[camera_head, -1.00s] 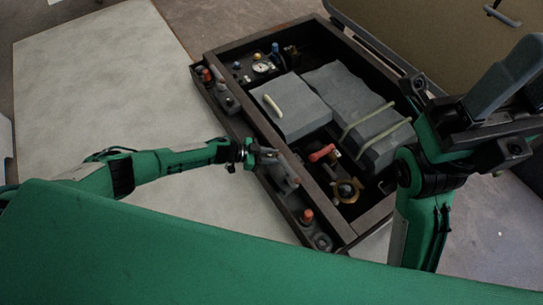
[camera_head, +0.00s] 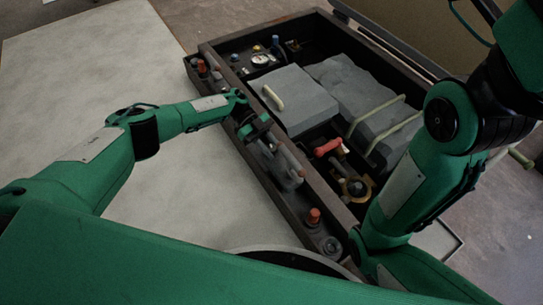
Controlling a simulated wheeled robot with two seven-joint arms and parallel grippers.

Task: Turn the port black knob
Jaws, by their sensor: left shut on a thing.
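A dark box frame has a narrow side ledge (camera_head: 258,172) with small controls along it. A round black knob (camera_head: 330,245) sits at its near end beside a red-orange knob (camera_head: 313,215). A dark knob (camera_head: 217,75) sits at the far end near another red knob (camera_head: 201,66). Which black knob is the port one, I cannot tell. My left gripper (camera_head: 288,168) is over the middle of the ledge, apart from both end knobs. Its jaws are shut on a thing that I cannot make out. My right arm is at the right; its gripper is not visible.
The box holds grey blocks (camera_head: 300,105) with pale handles, a red-handled part (camera_head: 328,147), a brass fitting (camera_head: 355,188) and a white gauge (camera_head: 260,59). A pale tabletop (camera_head: 80,75) is clear at the left. A raised panel stands behind the box.

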